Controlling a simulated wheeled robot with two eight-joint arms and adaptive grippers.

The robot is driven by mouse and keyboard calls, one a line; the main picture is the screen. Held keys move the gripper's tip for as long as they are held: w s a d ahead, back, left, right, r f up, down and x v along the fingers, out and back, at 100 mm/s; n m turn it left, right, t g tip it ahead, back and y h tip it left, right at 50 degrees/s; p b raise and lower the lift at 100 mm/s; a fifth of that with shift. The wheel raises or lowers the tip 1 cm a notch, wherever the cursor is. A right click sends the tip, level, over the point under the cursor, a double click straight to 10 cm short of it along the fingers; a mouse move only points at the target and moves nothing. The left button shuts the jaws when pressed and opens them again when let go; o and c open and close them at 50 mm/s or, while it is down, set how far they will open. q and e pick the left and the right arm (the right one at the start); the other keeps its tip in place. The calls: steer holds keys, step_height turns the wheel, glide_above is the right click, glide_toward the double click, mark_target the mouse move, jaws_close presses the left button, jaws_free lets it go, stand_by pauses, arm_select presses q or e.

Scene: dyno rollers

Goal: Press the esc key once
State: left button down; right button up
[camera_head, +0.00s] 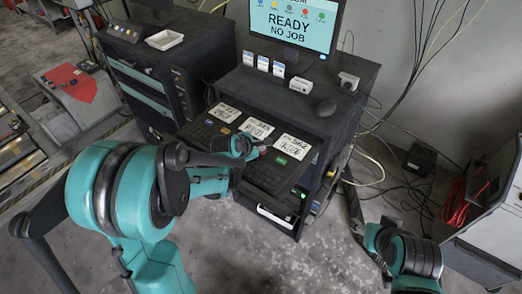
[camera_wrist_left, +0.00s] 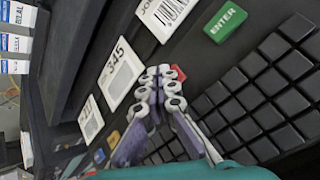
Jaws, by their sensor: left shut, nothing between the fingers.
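A black keyboard (camera_head: 262,178) lies on the front shelf of the dark workstation, and its dark keys (camera_wrist_left: 262,95) fill the right of the left wrist view. I cannot read an esc label on any key. A green ENTER key (camera_wrist_left: 225,22) stands out; it also shows in the head view (camera_head: 281,159). My left gripper (camera_head: 265,149) is over the keyboard, left of ENTER, fingers shut and empty (camera_wrist_left: 165,72); contact is unclear. The gripper hides some keys.
White barcode cards (camera_head: 257,128) lie along the back of the keyboard. A monitor (camera_head: 296,24) reads READY NO JOB. A mouse (camera_head: 326,107) sits at the right of the upper shelf. My right arm (camera_head: 412,256) is low at the right; its gripper cannot be made out.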

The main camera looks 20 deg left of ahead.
stand_by(0.4)
arm_select(q)
steer(key=shift+r+p, duration=0.5)
steer(key=shift+r, duration=0.25)
step_height(320, 180, up, 5)
steer(key=p, duration=0.3)
steer(key=shift+p, duration=0.4)
stand_by(0.4)
